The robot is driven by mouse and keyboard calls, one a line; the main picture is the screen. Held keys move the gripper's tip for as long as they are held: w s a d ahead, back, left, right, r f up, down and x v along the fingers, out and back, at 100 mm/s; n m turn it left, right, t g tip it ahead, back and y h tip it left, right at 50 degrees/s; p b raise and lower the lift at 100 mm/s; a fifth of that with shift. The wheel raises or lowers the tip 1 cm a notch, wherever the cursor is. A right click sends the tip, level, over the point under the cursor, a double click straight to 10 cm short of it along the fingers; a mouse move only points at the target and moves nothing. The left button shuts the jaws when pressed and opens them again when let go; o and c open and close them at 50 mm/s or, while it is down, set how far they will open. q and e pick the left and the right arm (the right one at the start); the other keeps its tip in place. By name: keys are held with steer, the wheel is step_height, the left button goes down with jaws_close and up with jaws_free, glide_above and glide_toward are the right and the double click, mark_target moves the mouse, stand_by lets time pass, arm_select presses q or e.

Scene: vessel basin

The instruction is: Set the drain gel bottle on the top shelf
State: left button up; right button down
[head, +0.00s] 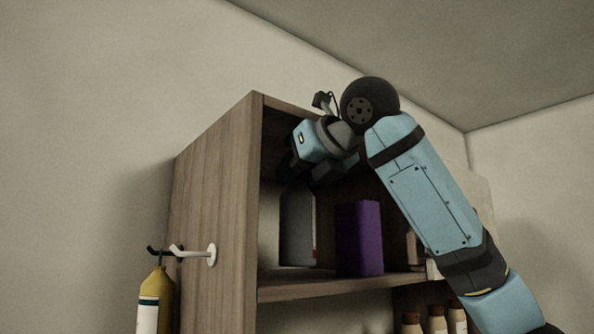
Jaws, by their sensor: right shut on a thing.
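The drain gel bottle (298,232) appears to be the dark grey bottle inside the top compartment of the wooden cabinet, upright, with a bit of red and white label at its right edge. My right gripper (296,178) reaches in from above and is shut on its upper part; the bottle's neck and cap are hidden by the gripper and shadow. The bottle's base is at or just above the top shelf (345,285); I cannot tell whether it touches. My left gripper is not in view.
A purple box (359,238) stands on the shelf just right of the bottle. Smaller items (413,249) stand further right, partly behind my arm. Several capped bottles (438,321) are on a lower level. A white hook (205,254) and a yellow bottle (155,299) are left of the cabinet side (215,205).

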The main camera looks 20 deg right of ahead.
steer(key=shift+s+f, duration=0.1)
steer(key=shift+a+f, duration=0.15)
steer(key=shift+f, duration=0.35)
steer(key=c, duration=0.8)
jaws_free()
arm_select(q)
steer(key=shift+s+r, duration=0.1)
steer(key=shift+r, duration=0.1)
arm_select(e)
steer(key=shift+r, duration=0.6)
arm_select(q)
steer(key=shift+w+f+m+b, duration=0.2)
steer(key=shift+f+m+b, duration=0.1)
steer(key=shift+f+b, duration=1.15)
arm_select(e)
steer(key=shift+v, duration=6)
